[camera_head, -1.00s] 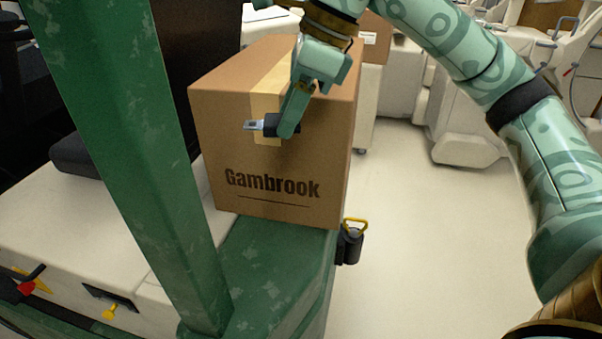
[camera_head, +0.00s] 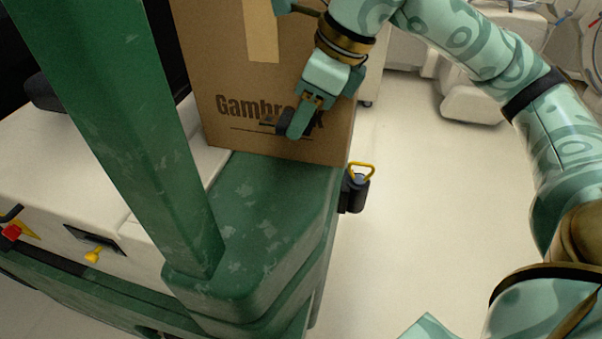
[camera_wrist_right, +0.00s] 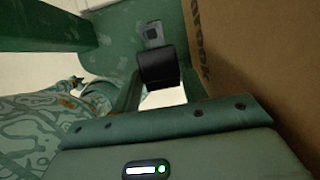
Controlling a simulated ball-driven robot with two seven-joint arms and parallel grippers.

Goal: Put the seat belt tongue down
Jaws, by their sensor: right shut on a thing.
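The seat belt tongue (camera_head: 268,122), a small metal plate with a black grip, is held by my right gripper (camera_head: 292,124). My right gripper is shut on the tongue. I cannot tell whether the tongue touches anything else. My left gripper is not in view.
A brown "Gambrook" carton (camera_head: 225,70) stands at the back of the green deck (camera_head: 255,205). A green post (camera_head: 120,130) rises at left. A black holder with a yellow loop (camera_head: 354,190) hangs at the deck's right edge. The deck before the carton is clear.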

